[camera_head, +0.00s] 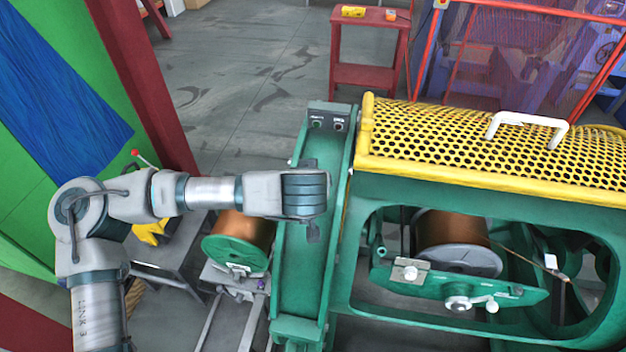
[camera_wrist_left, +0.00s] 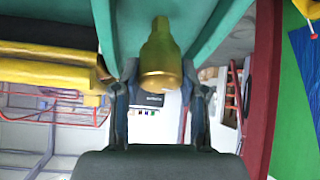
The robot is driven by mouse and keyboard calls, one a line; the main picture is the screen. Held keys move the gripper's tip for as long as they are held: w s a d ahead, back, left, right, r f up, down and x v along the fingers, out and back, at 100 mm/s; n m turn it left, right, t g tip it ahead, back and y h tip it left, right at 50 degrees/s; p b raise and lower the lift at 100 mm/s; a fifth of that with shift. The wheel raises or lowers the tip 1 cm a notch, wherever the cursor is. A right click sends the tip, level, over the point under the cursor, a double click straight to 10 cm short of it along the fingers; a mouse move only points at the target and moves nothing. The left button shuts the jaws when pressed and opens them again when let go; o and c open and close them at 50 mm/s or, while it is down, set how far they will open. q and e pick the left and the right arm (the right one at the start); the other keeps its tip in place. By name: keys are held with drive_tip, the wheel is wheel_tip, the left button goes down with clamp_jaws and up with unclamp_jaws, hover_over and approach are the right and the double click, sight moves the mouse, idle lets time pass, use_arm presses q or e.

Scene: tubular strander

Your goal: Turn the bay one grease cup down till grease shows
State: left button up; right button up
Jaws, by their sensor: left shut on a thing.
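My left gripper (camera_head: 313,222) is at the green upright frame (camera_head: 308,265) at the left end of the yellow-guarded bay. In the left wrist view, my left gripper (camera_wrist_left: 164,88) has its two dark fingers either side of a brass grease cup (camera_wrist_left: 160,60), shut on it. The cup's narrower neck meets the green frame (camera_wrist_left: 112,22). I see no grease in either view. In the head view the cup is hidden by my gripper. My right gripper is not in view.
The bay has a perforated yellow guard (camera_head: 450,140) with a white handle (camera_head: 528,122). A copper-wound spool (camera_head: 450,235) sits inside it. Another spool (camera_head: 238,240) stands under my left arm. A red stand (camera_head: 370,75) is behind, with open floor (camera_head: 240,70) to its left.

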use_arm(q)
drive_tip(key=shift+r+m+h, duration=0.1)
drive_tip(key=shift+m+h, duration=0.2)
drive_tip(key=shift+m, duration=0.3)
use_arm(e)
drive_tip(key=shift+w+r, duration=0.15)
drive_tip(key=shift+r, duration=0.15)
use_arm(q)
drive_tip(key=o, duration=1.1)
drive_tip(key=shift+o, duration=0.2)
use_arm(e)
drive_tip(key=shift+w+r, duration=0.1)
use_arm(q)
drive_tip(key=v, duration=1.1)
drive_tip(key=shift+s+r, duration=0.25)
drive_tip(key=shift+r, duration=0.05)
